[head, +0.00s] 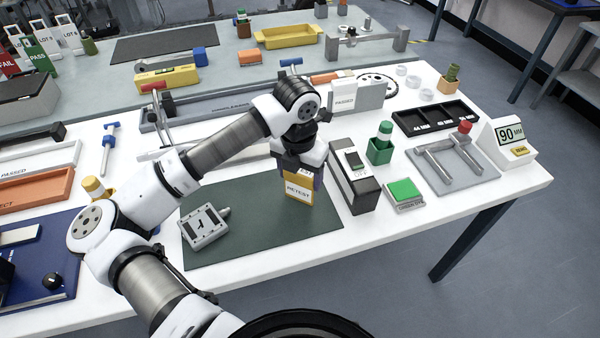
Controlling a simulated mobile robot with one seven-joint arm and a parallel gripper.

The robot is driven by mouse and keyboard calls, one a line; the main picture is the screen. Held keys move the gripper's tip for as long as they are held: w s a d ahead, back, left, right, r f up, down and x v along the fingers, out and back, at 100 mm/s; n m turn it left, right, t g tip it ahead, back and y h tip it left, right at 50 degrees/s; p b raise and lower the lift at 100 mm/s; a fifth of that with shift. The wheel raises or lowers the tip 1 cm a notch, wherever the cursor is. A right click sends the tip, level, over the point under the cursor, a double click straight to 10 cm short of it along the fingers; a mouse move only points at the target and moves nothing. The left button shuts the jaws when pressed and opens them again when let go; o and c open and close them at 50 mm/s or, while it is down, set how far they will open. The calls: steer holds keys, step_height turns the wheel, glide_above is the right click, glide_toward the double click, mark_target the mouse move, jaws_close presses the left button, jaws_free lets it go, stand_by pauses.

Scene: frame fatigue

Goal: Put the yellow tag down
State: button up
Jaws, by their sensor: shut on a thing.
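The yellow tag (298,191), a block lettered RETEST, is upright under my gripper (299,170) in the head view. My gripper points down and is shut on the tag's upper part. The fingertips are mostly hidden by the wrist and the tag. The tag is over the right part of the dark green mat (260,235); I cannot tell whether its lower edge touches the mat.
A grey gauge (204,226) lies on the mat's left. A black and white switch box (354,177) stands close right of the tag, with a green button (404,192) and a green holder (380,151) beyond. The mat's front is clear.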

steer(key=o, duration=1)
steer(key=shift+o, duration=0.2)
steer(key=shift+r+p, duration=0.25)
steer(key=shift+p, duration=0.2)
step_height(320, 180, up, 12)
steer(key=b, duration=0.2)
steer(key=shift+s+a, duration=0.15)
steer(key=shift+s, duration=0.2)
steer(key=shift+s+f, duration=0.1)
steer(key=shift+f, duration=0.1)
